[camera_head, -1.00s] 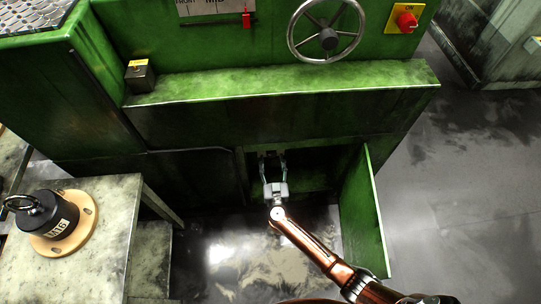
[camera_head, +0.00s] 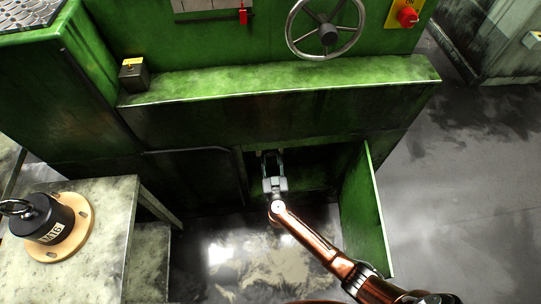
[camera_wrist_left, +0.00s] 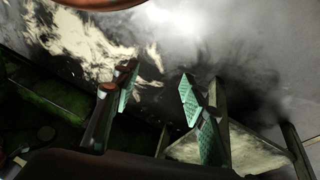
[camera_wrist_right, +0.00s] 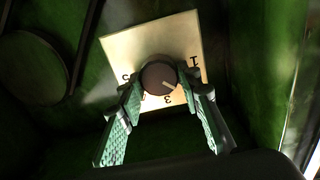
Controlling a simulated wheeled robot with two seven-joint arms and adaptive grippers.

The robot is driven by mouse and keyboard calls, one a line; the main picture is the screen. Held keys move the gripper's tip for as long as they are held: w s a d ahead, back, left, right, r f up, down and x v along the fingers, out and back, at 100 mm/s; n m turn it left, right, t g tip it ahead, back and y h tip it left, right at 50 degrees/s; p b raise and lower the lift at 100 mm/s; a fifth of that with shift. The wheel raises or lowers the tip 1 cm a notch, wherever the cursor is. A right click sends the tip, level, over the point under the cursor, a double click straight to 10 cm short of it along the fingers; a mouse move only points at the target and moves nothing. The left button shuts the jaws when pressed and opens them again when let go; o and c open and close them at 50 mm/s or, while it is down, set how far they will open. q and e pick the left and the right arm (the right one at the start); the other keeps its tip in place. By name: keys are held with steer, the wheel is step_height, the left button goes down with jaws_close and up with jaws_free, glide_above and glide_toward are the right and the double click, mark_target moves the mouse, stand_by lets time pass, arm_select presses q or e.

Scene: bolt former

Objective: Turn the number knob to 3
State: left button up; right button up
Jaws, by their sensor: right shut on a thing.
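The number knob (camera_wrist_right: 158,75) is dark and round, on a pale square plate (camera_wrist_right: 125,47) in the right wrist view. Its pale pointer mark points to the lower right. A 3 shows below the knob, a 1 at the upper right and a partly covered 5 at the left; the fingers hide other marks. My right gripper (camera_wrist_right: 160,92) is shut on the knob, a finger on each side. In the head view, my right gripper (camera_head: 271,158) reaches into the open green cabinet, where the knob cannot be made out. My left gripper (camera_wrist_left: 158,95) is open and empty.
An open green door (camera_head: 365,215) stands right of my right forearm. A green ledge (camera_head: 280,82) overhangs the opening, below a handwheel (camera_head: 326,35) and a red button (camera_head: 407,17). A worktable (camera_head: 90,245) with a black M16 weight (camera_head: 45,220) stands at the left.

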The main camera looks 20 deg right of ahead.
steer(key=c, duration=0.3)
steer(key=m+p, duration=0.1)
steer(key=p, duration=0.1)
steer(key=m+p, duration=0.1)
steer(key=p, duration=0.1)
steer(key=shift+r+p, duration=0.25)
steer(key=shift+p, duration=0.05)
steer(key=shift+c, duration=0.2)
steer(key=shift+f+m, duration=0.1)
steer(key=shift+m, duration=0.4)
steer(key=shift+f+m, duration=0.15)
steer(key=shift+m, duration=0.55)
steer(key=shift+d+f+m, duration=0.1)
steer(key=shift+m, duration=1)
arm_select(q)
steer(key=s+a+r+g+y, duration=0.1)
steer(key=s+a+r+g, duration=0.2)
steer(key=s+a+r, duration=0.2)
steer(key=shift+s+a+r+y, duration=0.2)
steer(key=shift+s+r+y, duration=0.2)
steer(key=shift+s+r, duration=0.6)
arm_select(e)
steer(key=shift+m, duration=1)
arm_select(q)
steer(key=shift+s, duration=0.1)
steer(key=shift+s, duration=0.1)
arm_select(e)
steer(key=shift+d, duration=0.1)
